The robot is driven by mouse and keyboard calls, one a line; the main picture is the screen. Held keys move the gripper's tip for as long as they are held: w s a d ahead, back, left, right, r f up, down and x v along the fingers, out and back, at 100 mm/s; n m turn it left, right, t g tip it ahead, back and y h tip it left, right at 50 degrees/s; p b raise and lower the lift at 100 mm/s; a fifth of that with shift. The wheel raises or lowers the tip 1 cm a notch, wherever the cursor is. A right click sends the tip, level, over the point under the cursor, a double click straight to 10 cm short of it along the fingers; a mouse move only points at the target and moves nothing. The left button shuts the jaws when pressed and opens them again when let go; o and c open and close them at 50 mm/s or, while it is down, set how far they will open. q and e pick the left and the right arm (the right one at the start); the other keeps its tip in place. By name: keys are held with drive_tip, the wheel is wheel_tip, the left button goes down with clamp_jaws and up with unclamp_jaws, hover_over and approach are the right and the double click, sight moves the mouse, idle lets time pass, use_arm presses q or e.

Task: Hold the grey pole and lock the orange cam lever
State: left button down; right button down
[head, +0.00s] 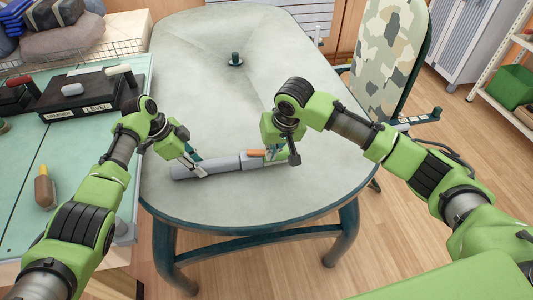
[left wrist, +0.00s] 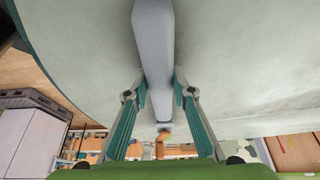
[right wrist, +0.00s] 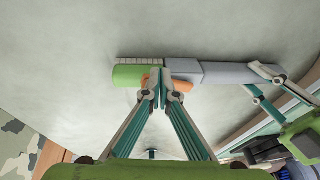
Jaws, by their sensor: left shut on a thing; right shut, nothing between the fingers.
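The grey pole (head: 222,167) lies on the table, running left to right near its front edge. My left gripper (head: 197,167) is shut on the pole's left part; in the left wrist view the pole (left wrist: 155,50) runs between its two fingers. The orange cam lever (head: 256,153) is at the pole's right part. My right gripper (head: 277,153) is shut and empty right by the lever. In the right wrist view its closed fingertips (right wrist: 160,77) partly cover the orange lever (right wrist: 181,86). I cannot tell whether they touch it. A green end piece (right wrist: 130,75) shows beside them.
The oval table (head: 215,100) is mostly clear behind the pole, with a small dark knob (head: 235,59) further back. A green-topped workbench (head: 80,150) with black boxes stands at the left. A camouflage-covered board (head: 391,50) stands at the back right.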

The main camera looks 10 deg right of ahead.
use_arm(q)
drive_tip(key=shift+f, duration=0.1)
use_arm(e)
wheel_tip(320, 180, up, 7)
drive_tip(key=shift+s+a, duration=0.25)
drive_tip(key=shift+s, duration=0.15)
idle(0.6)
drive_tip(key=shift+f, duration=0.1)
use_arm(q)
drive_tip(key=c, duration=1.6)
unclamp_jaws()
drive_tip(key=shift+c, duration=0.2)
drive_tip(key=v, duration=1.2)
